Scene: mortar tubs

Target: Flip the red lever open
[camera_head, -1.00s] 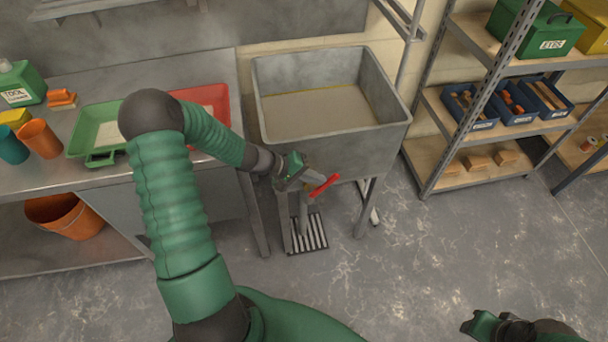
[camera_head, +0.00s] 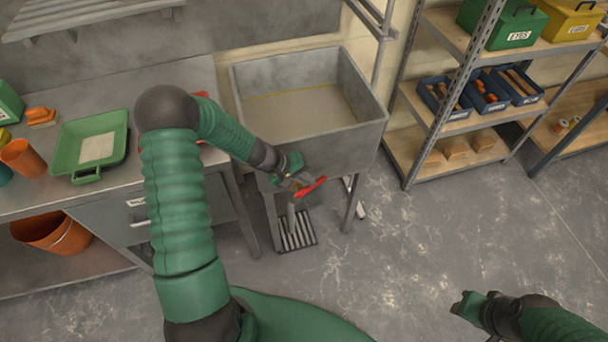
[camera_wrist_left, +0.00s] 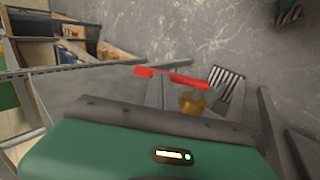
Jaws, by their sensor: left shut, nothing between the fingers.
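The red lever (camera_head: 311,187) sticks out at the front of the grey tub (camera_head: 335,148), above a floor grate. In the left wrist view the red lever (camera_wrist_left: 172,76) lies nearly crosswise above a brass-coloured fitting (camera_wrist_left: 192,103). My left gripper (camera_head: 296,182) is shut and empty, right beside the lever at the tub's front; I cannot tell whether it touches the lever.
A slotted floor grate (camera_head: 297,231) lies below the lever, between the tub's legs. A steel bench with a green tray (camera_head: 118,127) stands left. A shelf rack (camera_head: 408,92) with blue bins stands right. The floor in front is clear.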

